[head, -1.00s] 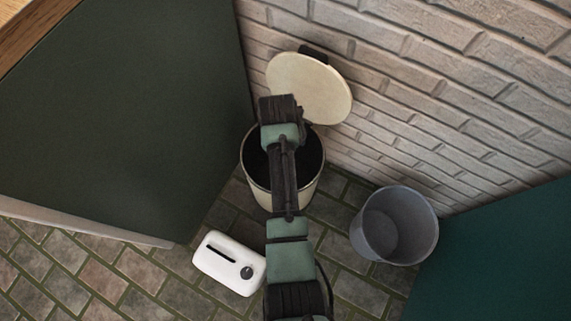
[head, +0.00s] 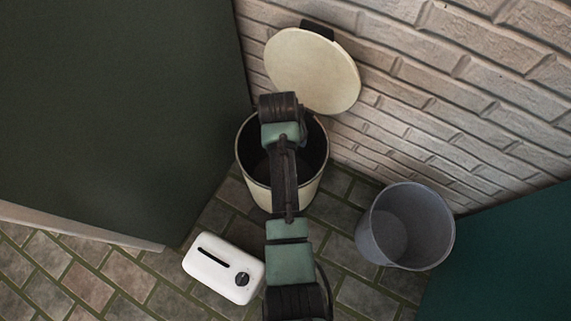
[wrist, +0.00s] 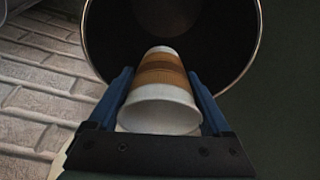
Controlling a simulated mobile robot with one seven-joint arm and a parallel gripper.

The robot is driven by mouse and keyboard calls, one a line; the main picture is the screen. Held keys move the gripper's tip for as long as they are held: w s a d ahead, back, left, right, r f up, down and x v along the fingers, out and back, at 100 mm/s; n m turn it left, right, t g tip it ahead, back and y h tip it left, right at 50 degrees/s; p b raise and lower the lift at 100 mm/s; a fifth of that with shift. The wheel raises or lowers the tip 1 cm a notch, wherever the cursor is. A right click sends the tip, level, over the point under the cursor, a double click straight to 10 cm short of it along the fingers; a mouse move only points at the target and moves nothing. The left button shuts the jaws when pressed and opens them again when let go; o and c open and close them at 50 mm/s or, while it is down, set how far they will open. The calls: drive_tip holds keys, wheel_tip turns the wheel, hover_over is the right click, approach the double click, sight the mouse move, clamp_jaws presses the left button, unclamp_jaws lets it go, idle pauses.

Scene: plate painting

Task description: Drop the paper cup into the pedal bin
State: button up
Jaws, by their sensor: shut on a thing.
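The paper cup (wrist: 160,85), white with a brown band, is between the blue fingers of my gripper (wrist: 165,95) in the wrist view. My gripper is shut on it. Behind the cup in that view is the dark round opening of the pedal bin (wrist: 253,45). In the head view the cream pedal bin (head: 310,190) stands by the brick wall with its lid (head: 312,70) up. My arm reaches over the bin's mouth and covers part of it. The cup and fingertips are hidden by the arm there.
A grey open bucket (head: 432,225) stands right of the pedal bin. A white box-like appliance (head: 223,270) lies on the tiled floor at the lower left. A dark green panel (head: 110,110) stands close on the left, and a teal panel (head: 510,260) is at the right.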

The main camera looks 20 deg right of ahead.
drive_tip(key=o, duration=1.1)
drive_tip(key=p+v, duration=0.7)
drive_tip(key=v, duration=0.6)
drive_tip(key=shift+f, duration=0.1)
